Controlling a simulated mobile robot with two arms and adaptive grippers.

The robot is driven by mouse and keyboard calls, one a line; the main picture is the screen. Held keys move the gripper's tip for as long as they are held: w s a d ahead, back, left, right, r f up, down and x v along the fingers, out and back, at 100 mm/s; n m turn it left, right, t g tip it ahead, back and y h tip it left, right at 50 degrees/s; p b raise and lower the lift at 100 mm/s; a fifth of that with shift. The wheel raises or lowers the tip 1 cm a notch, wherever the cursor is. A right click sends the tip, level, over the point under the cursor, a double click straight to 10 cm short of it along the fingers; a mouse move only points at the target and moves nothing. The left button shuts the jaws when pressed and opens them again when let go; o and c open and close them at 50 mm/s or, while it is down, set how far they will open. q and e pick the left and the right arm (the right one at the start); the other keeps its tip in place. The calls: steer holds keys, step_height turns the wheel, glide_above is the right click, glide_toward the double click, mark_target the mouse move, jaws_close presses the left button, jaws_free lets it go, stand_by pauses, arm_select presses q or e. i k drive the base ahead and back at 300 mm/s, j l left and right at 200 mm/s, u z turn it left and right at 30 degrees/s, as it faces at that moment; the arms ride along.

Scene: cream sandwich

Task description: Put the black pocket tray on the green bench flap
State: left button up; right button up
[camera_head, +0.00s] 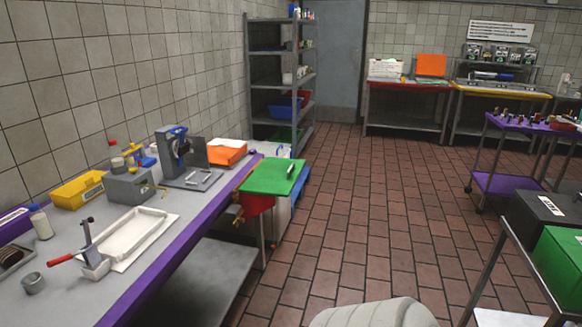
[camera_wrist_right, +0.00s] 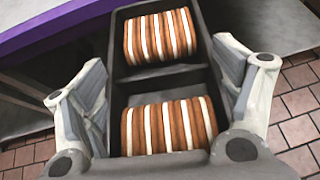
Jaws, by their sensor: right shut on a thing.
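The black pocket tray (camera_wrist_right: 163,80) fills the middle of the right wrist view. Two of its pockets show, each with a row of brown-and-cream sandwich biscuits. My right gripper (camera_wrist_right: 166,98) is shut on the tray, with one grey finger against each long side. The tray and this gripper are outside the head view. The green bench flap (camera_head: 268,177) is at the far end of the long bench in the head view. A small light-coloured item (camera_head: 291,171) lies on it near its right edge; the rest of its top looks bare. My left gripper is not in view.
The grey bench with a purple edge (camera_head: 150,260) holds a white tray (camera_head: 130,232), a press-like device (camera_head: 180,158), a yellow bin (camera_head: 78,190) and an orange box (camera_head: 226,152). A black box (camera_head: 538,212) and green box stand at right. The tiled floor between is clear.

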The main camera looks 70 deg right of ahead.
mark_target(284, 191)
steer(key=l+z, duration=0.1)
steer(key=l, duration=0.55)
steer(key=i+l+z, duration=0.1)
steer(key=l, duration=0.6)
steer(key=i+l+z, duration=0.1)
steer(key=l, duration=0.55)
